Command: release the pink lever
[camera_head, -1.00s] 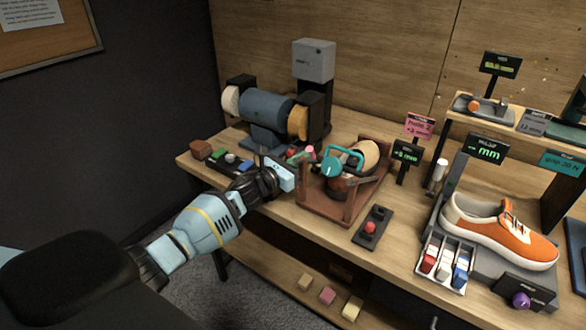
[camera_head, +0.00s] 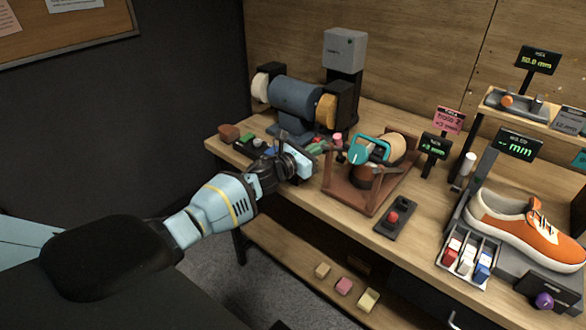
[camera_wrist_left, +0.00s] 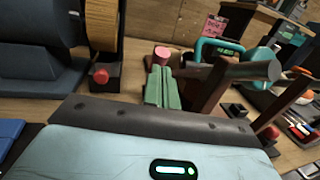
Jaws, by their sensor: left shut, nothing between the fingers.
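The pink lever's round knob (camera_head: 338,139) shows at the left rear corner of the brown wooden stand (camera_head: 372,201). In the left wrist view the pink knob (camera_wrist_left: 162,53) shows just beyond and above the green fingertips. My left gripper (camera_head: 319,147) is beside the stand's left side, in front of the knob. Its green fingers (camera_wrist_left: 164,86) are together with nothing between them. A small gap seems to separate them from the knob, but the exact distance is hard to tell. The lever's lower part is hidden behind the fingers. My right gripper is out of view.
A bench grinder (camera_head: 294,99) stands behind my left gripper. A black box with a red button (camera_head: 394,217) lies in front of the stand. An orange sneaker (camera_head: 525,222) sits at the right.

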